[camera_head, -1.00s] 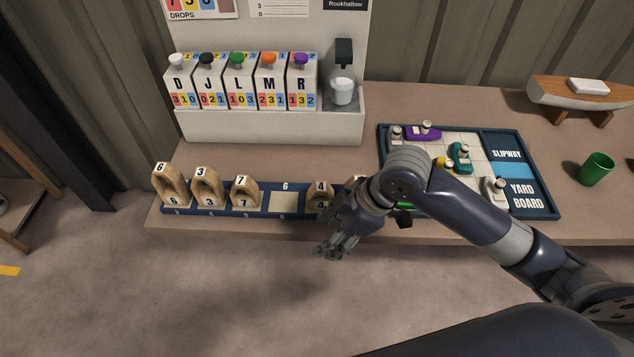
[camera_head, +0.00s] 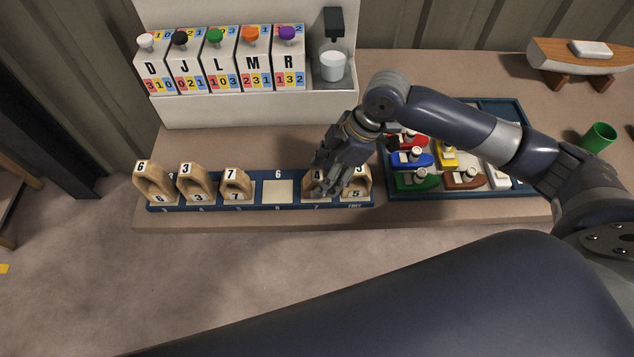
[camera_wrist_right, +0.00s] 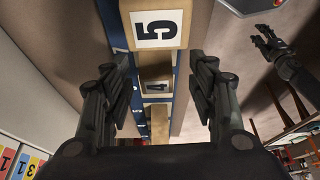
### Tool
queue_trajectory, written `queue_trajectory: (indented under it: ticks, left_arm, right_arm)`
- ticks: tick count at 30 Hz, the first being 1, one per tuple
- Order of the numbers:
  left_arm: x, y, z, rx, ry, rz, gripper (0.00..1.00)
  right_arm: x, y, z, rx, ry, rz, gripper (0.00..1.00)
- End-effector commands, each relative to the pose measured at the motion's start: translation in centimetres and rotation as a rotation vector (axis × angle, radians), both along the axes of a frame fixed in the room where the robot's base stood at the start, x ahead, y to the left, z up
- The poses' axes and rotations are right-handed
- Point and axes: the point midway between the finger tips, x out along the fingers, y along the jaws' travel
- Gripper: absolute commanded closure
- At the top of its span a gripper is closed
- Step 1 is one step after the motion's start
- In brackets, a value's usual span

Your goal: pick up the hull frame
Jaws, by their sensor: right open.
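Wooden arch-shaped hull frames stand in a blue numbered rack (camera_head: 258,201): frame 6 (camera_head: 152,180), frame 3 (camera_head: 195,183) and frame 7 (camera_head: 236,185) on the left, frame 4 and frame 5 (camera_head: 362,185) on the right. Frame 4 (camera_head: 316,190) is partly hidden by my right gripper (camera_head: 325,187). In the right wrist view the open fingers (camera_wrist_right: 160,90) stand either side of the row, with frame 5 (camera_wrist_right: 158,28) large at the top. Contact cannot be told. A dark hand (camera_wrist_right: 270,43), apparently my left gripper, shows small at upper right; its jaws are unclear.
A bare pale slot (camera_head: 278,191) marked 6 lies mid-rack. The yard board (camera_head: 460,193) with coloured boats lies right, partly behind my right arm. A green cup (camera_head: 598,137) and model hull (camera_head: 580,62) are farther right.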

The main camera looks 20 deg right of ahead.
Motion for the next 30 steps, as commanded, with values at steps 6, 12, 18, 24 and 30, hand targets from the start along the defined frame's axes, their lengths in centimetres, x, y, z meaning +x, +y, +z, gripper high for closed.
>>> queue_trajectory:
  ticks: [6,12,18,24,30]
  left_arm:
    - [1.8,0.0,1.1,-0.001,-0.027,0.0,0.6]
    - [2.8,0.0,1.3,-0.001,-0.042,0.001,0.6]
    - [2.3,0.2,1.2,0.0,-0.035,0.002,0.6]
    - [1.6,0.3,1.2,0.002,-0.024,0.002,0.6]
    - [1.4,0.3,1.2,0.002,-0.021,0.002,0.6]
  right_arm:
    - [0.7,1.4,-2.8,0.001,0.004,0.001,0.47]
    - [0.9,1.9,-4.1,0.0,0.0,0.0,0.47]
    - [0.9,1.9,-4.2,-0.001,0.0,0.0,0.51]
    - [0.9,1.9,-4.1,-0.001,0.0,0.0,0.96]
    - [0.9,1.9,-4.1,0.0,-0.001,0.0,0.96]
